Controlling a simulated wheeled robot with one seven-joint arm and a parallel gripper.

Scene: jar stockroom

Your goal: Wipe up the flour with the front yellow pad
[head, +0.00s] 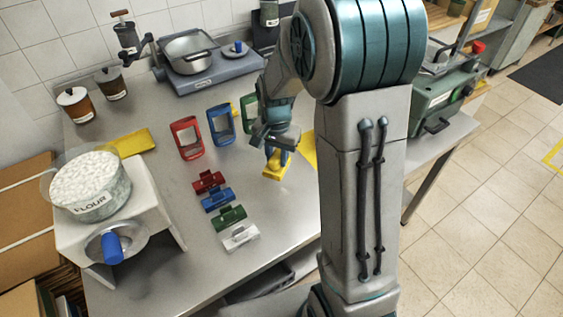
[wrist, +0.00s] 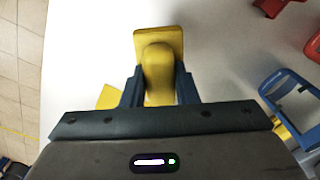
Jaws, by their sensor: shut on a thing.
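My gripper (head: 277,148) is shut on the handle of a yellow pad (head: 273,173), low over the steel table. In the wrist view the dark fingers (wrist: 159,88) stand on both sides of the rounded yellow handle, and the flat pad (wrist: 158,37) shows beyond it. I cannot tell whether the pad touches the table. A clear tub labelled FLOUR (head: 95,187), full of white contents, stands on a pale scale-like stand at the left. I make out no loose flour on the table; my arm hides part of the right side.
Red, blue and green frames (head: 187,138) stand behind the gripper. Several small coloured clip-like blocks (head: 217,198) lie in a row left of it. Flat yellow pieces lie at the left (head: 131,142) and right (head: 309,150). A hotplate with a pot (head: 190,54) is at the back.

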